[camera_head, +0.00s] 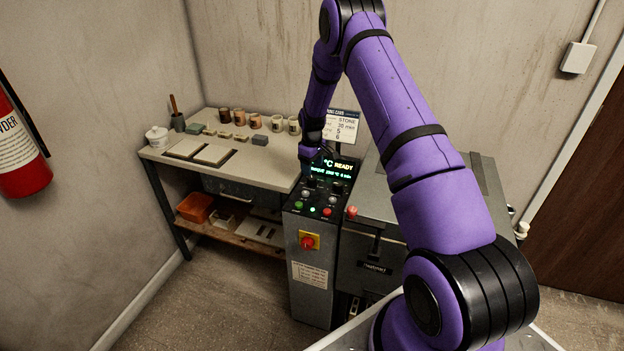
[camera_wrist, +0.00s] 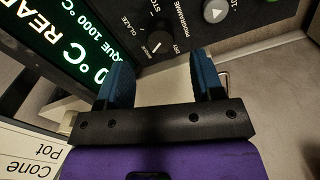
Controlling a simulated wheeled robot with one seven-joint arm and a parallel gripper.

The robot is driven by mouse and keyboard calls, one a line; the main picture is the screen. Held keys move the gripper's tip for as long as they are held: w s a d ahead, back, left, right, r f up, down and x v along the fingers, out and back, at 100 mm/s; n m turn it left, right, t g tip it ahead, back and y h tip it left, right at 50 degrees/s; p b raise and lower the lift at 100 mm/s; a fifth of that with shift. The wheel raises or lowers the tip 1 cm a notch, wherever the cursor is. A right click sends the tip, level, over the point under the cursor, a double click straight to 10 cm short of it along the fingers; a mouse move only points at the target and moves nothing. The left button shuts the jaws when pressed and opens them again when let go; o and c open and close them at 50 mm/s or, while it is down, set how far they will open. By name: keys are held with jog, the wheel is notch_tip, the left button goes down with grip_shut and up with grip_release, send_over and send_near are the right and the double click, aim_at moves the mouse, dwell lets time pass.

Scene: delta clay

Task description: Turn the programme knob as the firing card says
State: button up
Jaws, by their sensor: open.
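The programme knob (camera_wrist: 158,44) is a dark round dial with a white pointer line on the control panel. Labels around it include GLAZE, STO… and DRY; the pointer is towards a small, hard-to-read label at lower left. The lit display (camera_head: 331,169) reads READY with a line seeming to say bisque 1000 °C. The firing card (camera_head: 341,127) stands behind the panel; STONE and 30 min show, part hidden by my arm. My gripper (camera_wrist: 160,62) is open, its blue fingers either side of the knob in the wrist view; contact cannot be told.
A second knob (camera_wrist: 215,10) sits beside it. The cabinet has lit buttons and a red switch (camera_head: 309,241). The grey kiln (camera_head: 372,222) adjoins on the right. A workbench (camera_head: 262,165) with cups and tiles is on the left.

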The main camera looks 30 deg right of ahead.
aim_at(312, 178)
notch_tip(312, 178, down, 6)
jog(key=shift+r, duration=0.1)
dwell(0.4)
jog(key=c, duration=0.9)
